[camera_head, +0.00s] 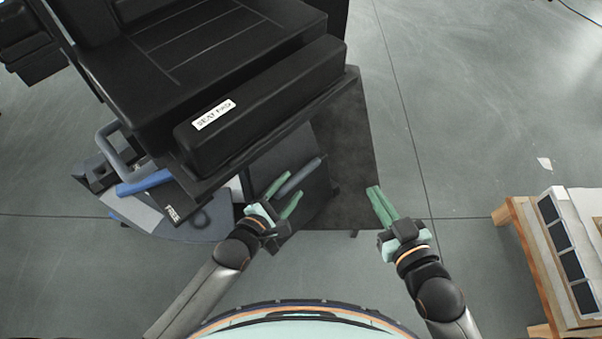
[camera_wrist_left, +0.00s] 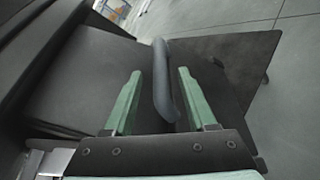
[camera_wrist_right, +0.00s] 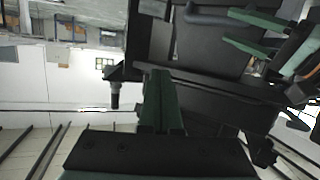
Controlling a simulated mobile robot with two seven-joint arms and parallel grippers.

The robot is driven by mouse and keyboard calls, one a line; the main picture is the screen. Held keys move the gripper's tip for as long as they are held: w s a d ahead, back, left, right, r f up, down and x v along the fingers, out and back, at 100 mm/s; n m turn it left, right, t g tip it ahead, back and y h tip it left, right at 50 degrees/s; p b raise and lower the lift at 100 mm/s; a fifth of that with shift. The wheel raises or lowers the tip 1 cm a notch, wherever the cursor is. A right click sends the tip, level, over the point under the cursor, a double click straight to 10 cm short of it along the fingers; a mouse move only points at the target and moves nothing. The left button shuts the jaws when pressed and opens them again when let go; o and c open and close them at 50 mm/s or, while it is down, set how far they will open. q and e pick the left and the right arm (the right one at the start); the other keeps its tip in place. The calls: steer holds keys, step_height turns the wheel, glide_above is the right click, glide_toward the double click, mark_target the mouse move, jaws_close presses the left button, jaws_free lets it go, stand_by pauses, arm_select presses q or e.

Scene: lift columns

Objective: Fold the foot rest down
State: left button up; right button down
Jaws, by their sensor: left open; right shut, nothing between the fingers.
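A grey-blue bar (camera_head: 298,178) sits on a dark panel (camera_head: 318,192) below the seat's front edge; I take the panel to be the foot rest. My left gripper (camera_head: 287,192) is open, with one finger on each side of the bar. The left wrist view shows the bar (camera_wrist_left: 162,85) between the two green fingers, with gaps on both sides; contact is not visible. My right gripper (camera_head: 377,193) is shut and empty, to the right of the panel. It also shows shut in the right wrist view (camera_wrist_right: 158,85).
The black seat (camera_head: 200,60) with its labelled front cushion (camera_head: 265,100) overhangs the panel. A wide dark plate (camera_head: 348,150) lies right of it. A blue-grey base (camera_head: 200,222) is at left. A wooden stand (camera_head: 530,255) is at right. Floor between is clear.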

mark_target(301, 174)
arm_select(q)
steer(key=b+x, duration=0.2)
steer(key=x, duration=0.4)
steer(key=shift+w+d, duration=0.1)
steer(key=shift+w, duration=0.05)
arm_select(e)
step_height(301, 174, up, 13)
steer(key=n+t+y, duration=0.2)
steer(key=t, duration=0.3)
steer(key=shift+w+a+n+y, duration=0.3)
steer(key=shift+w, duration=0.1)
steer(key=shift+r, duration=0.1)
arm_select(q)
jaws_close()
